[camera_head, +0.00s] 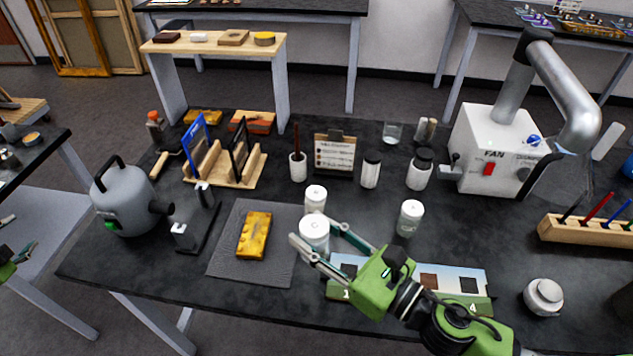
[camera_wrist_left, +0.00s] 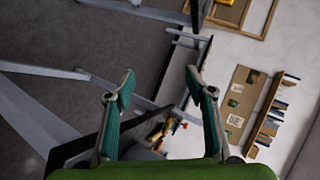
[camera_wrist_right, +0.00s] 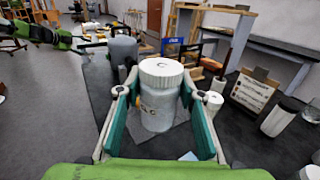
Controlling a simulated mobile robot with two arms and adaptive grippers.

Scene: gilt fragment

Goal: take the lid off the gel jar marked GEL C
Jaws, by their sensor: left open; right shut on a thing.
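A white jar (camera_head: 314,232) with its ribbed white lid on is between the fingers of my right gripper (camera_head: 318,250). In the right wrist view the jar (camera_wrist_right: 158,112) stands upright between both pads, with its lid (camera_wrist_right: 161,68) above them. Its marking is only partly readable, ending in what looks like a C. I cannot tell whether its base touches the table. Two similar lidded white jars stand nearby, one behind it (camera_head: 315,198) and one to the right (camera_head: 410,217); their markings are too small to read. My left gripper (camera_wrist_left: 163,100) is open and empty, off the table's left side.
A yellow block (camera_head: 254,235) lies on a grey mat (camera_head: 225,258) left of the held jar. A grey kettle-like vessel (camera_head: 125,200) stands at the table's left. A colour-patch strip (camera_head: 470,283) lies under my right arm. A white fan unit (camera_head: 495,150) is at the back right.

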